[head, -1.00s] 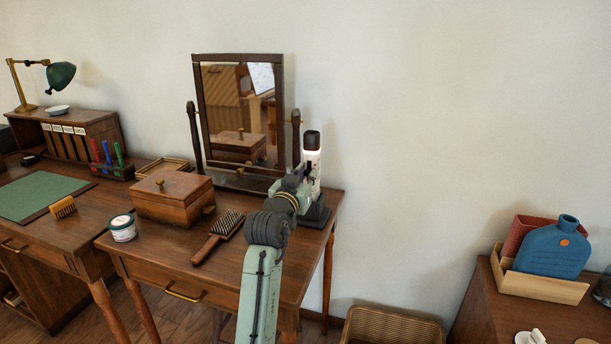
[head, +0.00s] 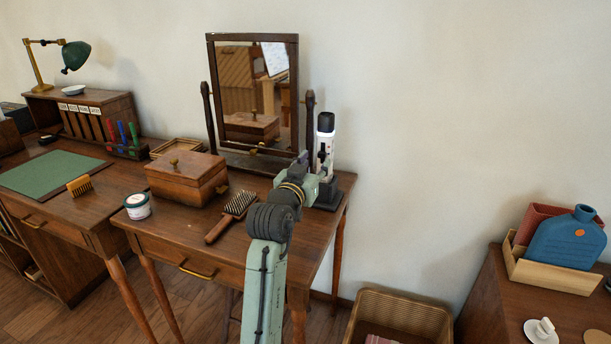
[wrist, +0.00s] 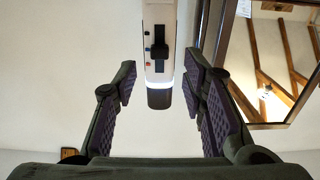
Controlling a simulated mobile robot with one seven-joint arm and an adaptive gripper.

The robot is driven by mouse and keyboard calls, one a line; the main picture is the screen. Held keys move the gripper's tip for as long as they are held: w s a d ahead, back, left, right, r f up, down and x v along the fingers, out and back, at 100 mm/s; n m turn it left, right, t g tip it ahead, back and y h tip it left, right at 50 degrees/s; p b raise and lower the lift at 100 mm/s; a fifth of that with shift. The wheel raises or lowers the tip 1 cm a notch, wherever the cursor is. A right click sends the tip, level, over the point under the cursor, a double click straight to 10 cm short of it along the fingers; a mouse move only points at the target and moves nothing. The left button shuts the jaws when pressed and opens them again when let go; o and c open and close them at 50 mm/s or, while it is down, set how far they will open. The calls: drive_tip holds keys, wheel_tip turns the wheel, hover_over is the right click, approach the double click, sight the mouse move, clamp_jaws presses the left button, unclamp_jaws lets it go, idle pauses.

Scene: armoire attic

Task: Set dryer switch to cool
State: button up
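The hair dryer (head: 325,147), white with a black end, stands upright in a dark stand at the right end of the dressing table (head: 270,262). In the wrist view the dryer (wrist: 160,65) comes down from the top, with a glowing pale ring above its dark end. Its black switch (wrist: 160,47) lies on a dark strip with small coloured marks beside it, blue and red among them. My gripper (wrist: 160,88) is open, its fingers on either side of the dryer's dark end in the picture, with gaps. In the head view my gripper (head: 308,176) is beside the dryer's lower part, partly hidden by my arm.
A tilting mirror (head: 255,95) stands close on the left. A wooden box (head: 187,178), a brush (head: 232,215) and a white jar (head: 138,206) lie further left on the table. A wicker basket (head: 400,312) is on the floor at right. The wall is behind.

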drive_tip(key=v, duration=0.8)
